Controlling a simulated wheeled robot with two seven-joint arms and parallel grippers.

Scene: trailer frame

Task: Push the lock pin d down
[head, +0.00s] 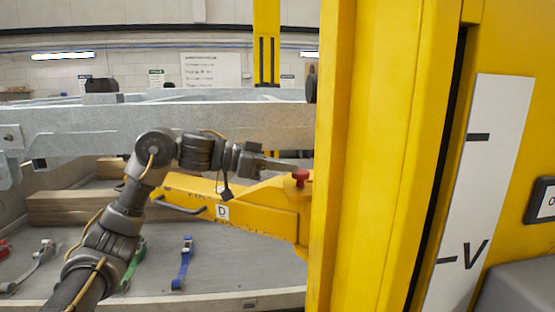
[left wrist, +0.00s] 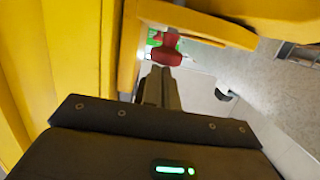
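Lock pin d shows as a red knob (head: 300,178) on top of the yellow arm (head: 262,208) that carries a white "D" label (head: 222,212). My left gripper (head: 292,165) reaches in from the left, with its fingers level with the knob's top or just above it. In the left wrist view the two fingers (left wrist: 161,75) lie together, with nothing seen between them, and point at the red knob (left wrist: 167,48). I cannot tell whether the fingertips touch it. The pin's shaft is hidden. My right gripper is out of view.
A tall yellow post (head: 365,150) stands close to the right of the knob. A grey steel beam (head: 90,125) runs behind my left arm. Timber blocks (head: 70,207) and straps, one blue (head: 183,262), lie on the grey deck (head: 215,270) below.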

